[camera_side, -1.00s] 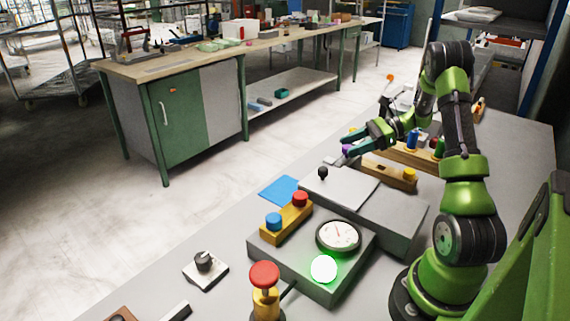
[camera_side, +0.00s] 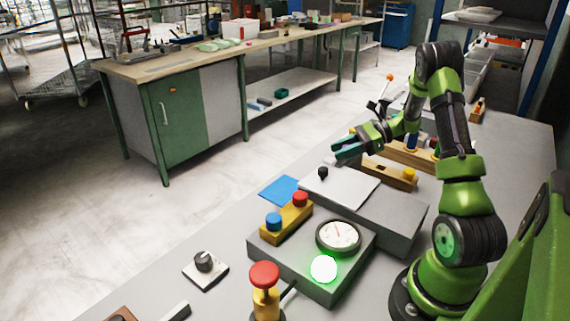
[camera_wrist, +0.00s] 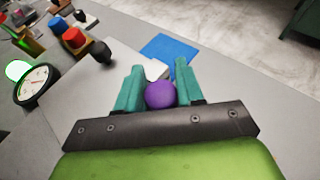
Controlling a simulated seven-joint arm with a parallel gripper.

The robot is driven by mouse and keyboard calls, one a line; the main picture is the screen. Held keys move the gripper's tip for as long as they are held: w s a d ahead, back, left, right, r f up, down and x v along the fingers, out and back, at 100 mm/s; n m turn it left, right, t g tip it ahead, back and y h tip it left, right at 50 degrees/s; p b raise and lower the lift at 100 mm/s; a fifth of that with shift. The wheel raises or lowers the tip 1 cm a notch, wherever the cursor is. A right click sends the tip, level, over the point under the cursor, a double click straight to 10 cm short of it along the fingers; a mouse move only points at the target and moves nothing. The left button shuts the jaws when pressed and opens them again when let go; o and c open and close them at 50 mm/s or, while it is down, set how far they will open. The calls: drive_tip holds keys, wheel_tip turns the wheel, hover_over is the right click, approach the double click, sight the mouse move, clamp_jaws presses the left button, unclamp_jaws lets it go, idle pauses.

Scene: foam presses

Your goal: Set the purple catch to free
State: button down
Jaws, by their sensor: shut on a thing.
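The purple catch shows in the wrist view as a round purple knob (camera_wrist: 160,95) between my teal fingers. My gripper (camera_wrist: 158,85) is shut on it. In the side view my gripper (camera_side: 343,148) is low at the far end of the grey box with the pale lid (camera_side: 340,187), and its fingers hide the purple knob. A small pale piece (camera_wrist: 156,69) lies just beyond the knob in the wrist view. The catch's base and any markings are hidden, so I cannot tell its setting.
A black knob (camera_side: 323,172) stands by the lid. Nearby are a blue sheet (camera_side: 280,190), red (camera_side: 300,199) and blue (camera_side: 273,221) buttons, a gauge (camera_side: 338,235) and a lit green lamp (camera_side: 323,269). A wooden block with a yellow knob (camera_side: 409,174) is close right of my gripper.

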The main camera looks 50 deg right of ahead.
drive_tip(key=shift+d, duration=1.9)
drive_tip(key=c, duration=0.8)
unclamp_jaws()
drive_tip(key=shift+s, duration=0.1)
drive_tip(key=v, duration=1.6)
drive_tip(key=shift+s+d+r, duration=0.2)
drive_tip(key=shift+d+r, duration=0.05)
